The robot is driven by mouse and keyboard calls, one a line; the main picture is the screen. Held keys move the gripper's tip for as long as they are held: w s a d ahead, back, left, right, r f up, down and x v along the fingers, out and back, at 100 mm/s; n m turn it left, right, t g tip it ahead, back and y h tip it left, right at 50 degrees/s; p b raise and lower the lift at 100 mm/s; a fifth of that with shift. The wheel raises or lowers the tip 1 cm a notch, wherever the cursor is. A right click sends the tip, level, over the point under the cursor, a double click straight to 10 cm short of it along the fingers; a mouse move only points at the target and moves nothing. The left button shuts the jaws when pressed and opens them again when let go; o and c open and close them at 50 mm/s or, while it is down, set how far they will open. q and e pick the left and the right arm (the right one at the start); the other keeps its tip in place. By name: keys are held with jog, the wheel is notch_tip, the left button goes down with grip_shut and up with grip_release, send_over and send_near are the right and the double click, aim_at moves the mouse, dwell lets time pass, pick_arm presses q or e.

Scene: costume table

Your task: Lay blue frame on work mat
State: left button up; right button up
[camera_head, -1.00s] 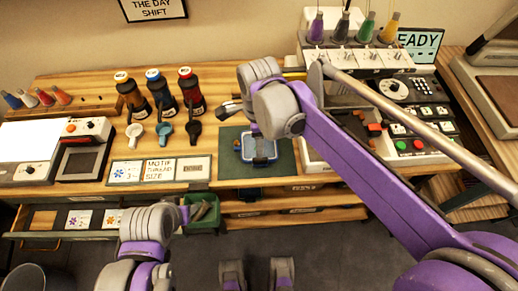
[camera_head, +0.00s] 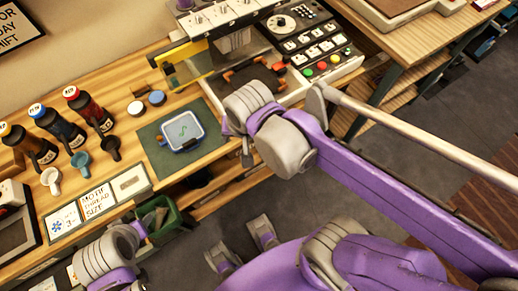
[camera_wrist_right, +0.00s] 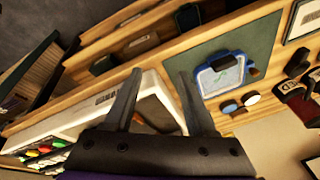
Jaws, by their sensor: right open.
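The blue frame (camera_head: 182,131), with pale fabric and a small green motif in it, lies on the dark green work mat (camera_head: 152,139). It also shows in the right wrist view (camera_wrist_right: 222,75), on the mat (camera_wrist_right: 245,43). My right gripper (camera_head: 236,142) is apart from the frame, to its right in the head view. In the right wrist view my right gripper (camera_wrist_right: 157,98) has its two fingers spread with nothing between them. My left arm (camera_head: 108,256) is at the lower left, and its jaws do not show clearly.
A machine (camera_head: 262,75) with a button panel stands right of the mat. Blue and white discs (camera_head: 147,102) lie behind the mat. Several thread bottles (camera_head: 57,123) and small cups stand at left.

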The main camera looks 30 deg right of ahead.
jog(key=s+d+f+n+t, duration=0.1)
jog(key=s+d+f+n, duration=0.2)
jog(key=s+f+n, duration=0.1)
jog(key=shift+s+d+f+n+t, duration=0.3)
jog(key=shift+s+n, duration=0.25)
jog(key=shift+n, duration=0.45)
